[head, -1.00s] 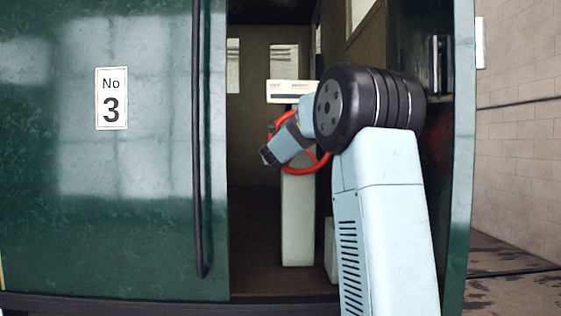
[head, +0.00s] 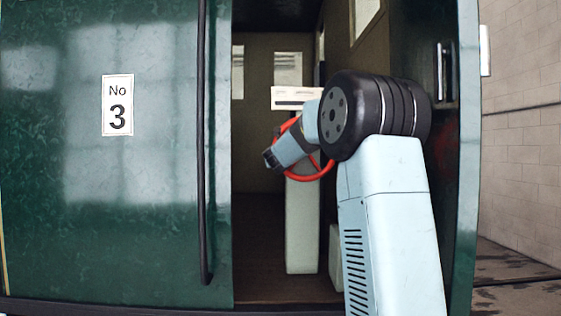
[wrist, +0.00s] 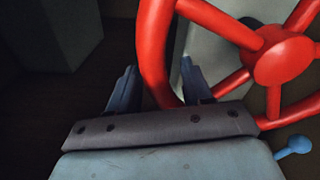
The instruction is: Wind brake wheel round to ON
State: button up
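The red brake wheel (head: 318,174) stands on a pale pedestal (head: 302,235) inside the tram doorway, partly hidden behind my arm. In the wrist view, its thick rim (wrist: 154,45), spokes and round hub (wrist: 284,60) fill the upper right. My gripper (head: 268,159) is at the left side of the wheel. In the wrist view, the two dark fingers of my gripper (wrist: 160,82) are apart, with the rim passing between them. I cannot tell whether either finger touches it. A white plate (head: 297,98) with a dark bar is above the wheel; its lettering is too small to read.
A green tram side panel (head: 100,170) marked No 3 and a dark vertical handrail (head: 206,150) bound the doorway on the left. A green door edge (head: 464,190) stands on the right. A small blue knob (wrist: 295,147) shows beside the gripper.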

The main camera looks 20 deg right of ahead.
jog(key=f+v, duration=0.1)
jog(key=v, duration=1.2)
jog(key=shift+s+a+r, duration=0.2)
jog(key=shift+s+r, duration=0.15)
jog(key=shift+r, duration=0.1)
